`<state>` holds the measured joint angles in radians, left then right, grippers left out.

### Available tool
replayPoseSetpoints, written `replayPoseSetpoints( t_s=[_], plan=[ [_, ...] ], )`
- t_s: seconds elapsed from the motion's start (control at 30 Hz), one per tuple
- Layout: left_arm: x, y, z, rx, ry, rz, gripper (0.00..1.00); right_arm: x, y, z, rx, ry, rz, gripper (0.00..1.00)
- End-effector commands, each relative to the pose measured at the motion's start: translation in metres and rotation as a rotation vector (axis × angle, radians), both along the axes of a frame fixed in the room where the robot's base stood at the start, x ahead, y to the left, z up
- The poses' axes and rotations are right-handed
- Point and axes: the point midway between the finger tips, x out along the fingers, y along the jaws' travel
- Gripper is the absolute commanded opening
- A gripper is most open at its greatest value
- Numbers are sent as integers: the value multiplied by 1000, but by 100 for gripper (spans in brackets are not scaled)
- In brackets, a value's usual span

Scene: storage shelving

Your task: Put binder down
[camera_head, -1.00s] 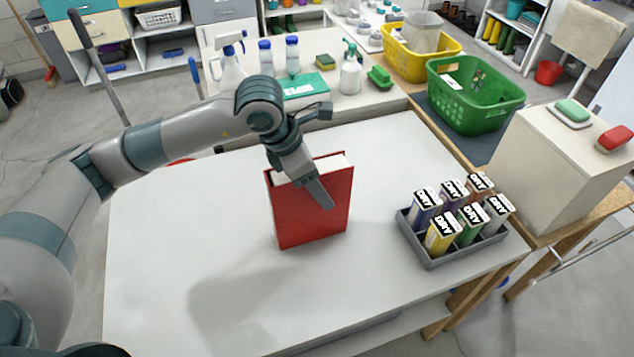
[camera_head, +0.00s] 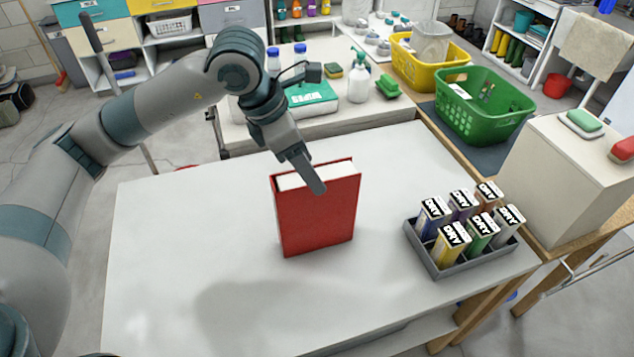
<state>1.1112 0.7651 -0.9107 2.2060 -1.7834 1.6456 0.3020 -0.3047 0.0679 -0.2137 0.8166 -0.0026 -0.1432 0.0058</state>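The red binder (camera_head: 316,217) stands upright on the white table (camera_head: 170,235), its red cover facing me and its pale top edge showing. My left gripper (camera_head: 313,180) is at the binder's top edge, pointing down. One finger shows in front of the cover near the top. The other finger is hidden, so I cannot tell whether the gripper still presses on the binder. My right gripper is out of view.
A grey tray (camera_head: 440,262) with several boxes marked DRY sits at the table's right. A beige cabinet (camera_head: 560,180) stands beyond it. A green basket (camera_head: 490,112) and a yellow basket (camera_head: 415,72) are behind. The table's left and front are clear.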

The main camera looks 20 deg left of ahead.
Motion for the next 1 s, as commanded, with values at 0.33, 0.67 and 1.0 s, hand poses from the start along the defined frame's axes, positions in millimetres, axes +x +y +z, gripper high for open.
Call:
replayPoseSetpoints(
  t_s=[0.33,0.67,1.0],
  plan=[
    [-8,11,32,0,0,0,58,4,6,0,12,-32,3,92],
    [-8,12,33,0,1,0,58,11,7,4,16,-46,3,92],
    [-10,9,32,-14,7,-17,61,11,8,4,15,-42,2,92]
  ],
)
